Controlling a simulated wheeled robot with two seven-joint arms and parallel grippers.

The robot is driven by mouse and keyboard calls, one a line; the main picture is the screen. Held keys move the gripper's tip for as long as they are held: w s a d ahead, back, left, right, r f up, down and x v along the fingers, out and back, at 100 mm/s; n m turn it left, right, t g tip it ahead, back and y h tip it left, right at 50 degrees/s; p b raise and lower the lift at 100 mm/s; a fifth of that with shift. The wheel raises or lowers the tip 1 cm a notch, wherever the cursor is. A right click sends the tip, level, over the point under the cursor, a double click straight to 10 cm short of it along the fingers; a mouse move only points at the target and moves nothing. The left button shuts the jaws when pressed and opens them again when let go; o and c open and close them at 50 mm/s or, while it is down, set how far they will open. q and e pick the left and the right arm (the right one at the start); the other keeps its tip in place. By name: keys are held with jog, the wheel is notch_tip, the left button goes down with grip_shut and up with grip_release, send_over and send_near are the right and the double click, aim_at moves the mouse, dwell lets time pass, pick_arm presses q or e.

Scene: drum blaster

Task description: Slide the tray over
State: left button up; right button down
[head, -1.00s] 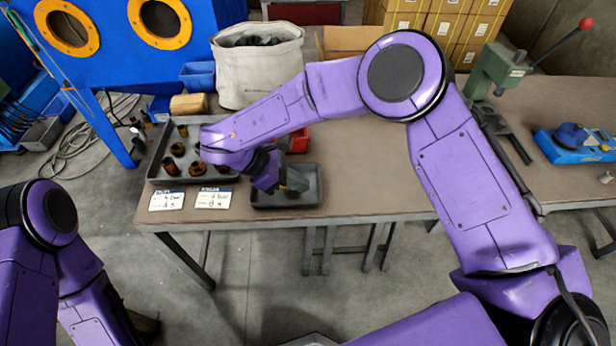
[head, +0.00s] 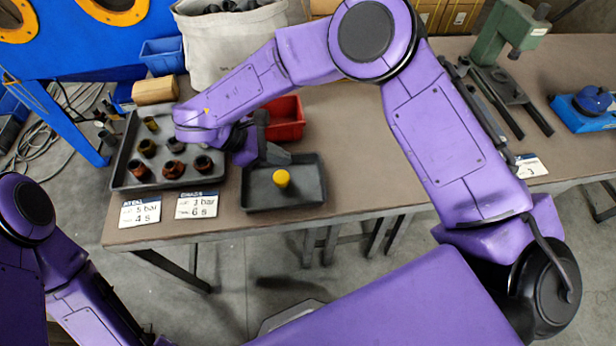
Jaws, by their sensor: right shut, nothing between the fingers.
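My right gripper (head: 276,156) is shut and empty at the back left part of the small tray, behind the yellow piece. I cannot tell whether it touches the tray rim. My left arm shows at the lower left, but its gripper is out of view.
A red bin (head: 286,120) stands just behind the small tray. A canvas sack (head: 225,45), a blue bin (head: 163,55) and a green press (head: 505,40) stand further back.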

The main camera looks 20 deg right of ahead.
notch_tip(320, 180, down, 2)
jog(key=shift+w+f+b, duration=0.15)
jog(key=shift+f+b, duration=0.1)
jog(key=shift+b, duration=0.35)
jog(key=shift+d+f, duration=0.15)
jog(key=shift+d, duration=0.05)
jog(key=p, duration=0.3)
send_near(321, 179)
jog(key=x, duration=0.5)
jog(key=shift+d+f, duration=0.35)
pick_arm(q)
jog(key=shift+w+r, duration=0.1)
jog(key=shift+r, duration=0.2)
